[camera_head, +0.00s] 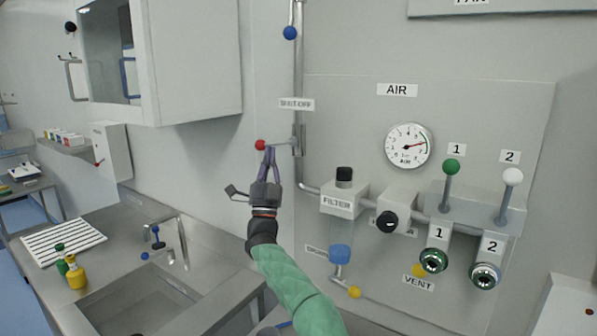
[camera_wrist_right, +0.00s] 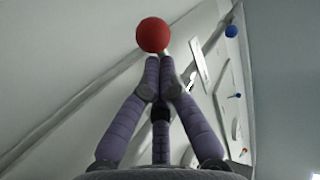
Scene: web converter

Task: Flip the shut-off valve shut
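The shut-off valve has a lever (camera_head: 284,142) ending in a red ball knob (camera_head: 260,145), under the SHUT-OFF label (camera_head: 296,104). The lever points left, roughly level, across the upright pipe (camera_head: 299,85). My right gripper (camera_head: 268,150) comes up from below, its fingers drawn together at the lever just right of the red ball. In the right wrist view the red ball (camera_wrist_right: 153,35) sits just beyond the fingertips (camera_wrist_right: 161,66), which nearly meet; the lever's part between them is mostly hidden. My left gripper is not in view.
The panel to the right carries a pressure gauge (camera_head: 408,145), a filter (camera_head: 342,197), a green-knobbed lever (camera_head: 450,185) and a white-knobbed lever (camera_head: 508,195). A wall cabinet (camera_head: 195,60) hangs at upper left. A sink (camera_head: 140,305) lies below left. A blue ball (camera_head: 290,32) is above.

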